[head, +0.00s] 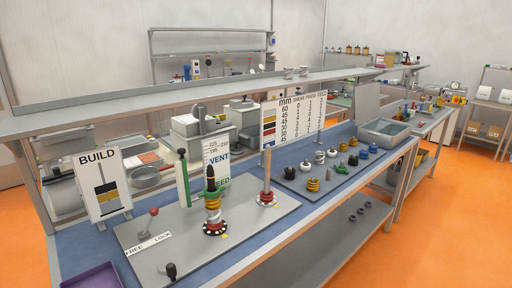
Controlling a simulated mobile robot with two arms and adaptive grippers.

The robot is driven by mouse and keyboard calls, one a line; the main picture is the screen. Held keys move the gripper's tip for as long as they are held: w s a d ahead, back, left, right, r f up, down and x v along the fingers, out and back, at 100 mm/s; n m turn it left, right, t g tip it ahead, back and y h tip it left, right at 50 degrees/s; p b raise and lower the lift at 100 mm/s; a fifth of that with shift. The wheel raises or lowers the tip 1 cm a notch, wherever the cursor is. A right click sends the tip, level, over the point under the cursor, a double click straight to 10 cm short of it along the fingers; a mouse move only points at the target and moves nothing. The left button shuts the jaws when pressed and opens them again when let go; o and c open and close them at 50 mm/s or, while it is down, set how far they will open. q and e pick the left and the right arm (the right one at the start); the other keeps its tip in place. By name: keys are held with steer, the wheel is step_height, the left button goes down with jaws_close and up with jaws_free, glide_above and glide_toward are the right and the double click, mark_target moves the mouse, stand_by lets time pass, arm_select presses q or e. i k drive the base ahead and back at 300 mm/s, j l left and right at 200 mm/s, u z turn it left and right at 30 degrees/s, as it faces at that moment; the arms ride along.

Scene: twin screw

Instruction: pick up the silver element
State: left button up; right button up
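Several small screw elements in different colours stand on a dark grey tray (329,187) on the blue bench. A silver element (319,157) stands near the tray's back edge, with another pale grey one (304,166) to its left. A yellow element (313,184) stands in front of them, and a black element (289,173) is at the tray's left. A blue element (363,154) is towards the right. Neither of my grippers shows in the head view.
A grey bin (384,132) stands beyond the tray. A purple tray (92,278) is at the front left. A shelf runs overhead.

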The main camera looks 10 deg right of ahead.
mark_target(319, 160)
steer(key=i+l, duration=0.15)
steer(key=l, duration=0.2)
steer(key=i+l, duration=0.15)
steer(key=l, duration=0.2)
steer(key=i+l, duration=0.15)
steer(key=l, duration=0.2)
steer(key=i+l, duration=0.15)
steer(key=l, duration=0.15)
steer(key=i+l+u, duration=0.1)
steer(key=l, duration=0.25)
steer(key=i+l, duration=0.2)
steer(key=l, duration=0.15)
steer(key=i+l, duration=0.1)
steer(key=l, duration=0.25)
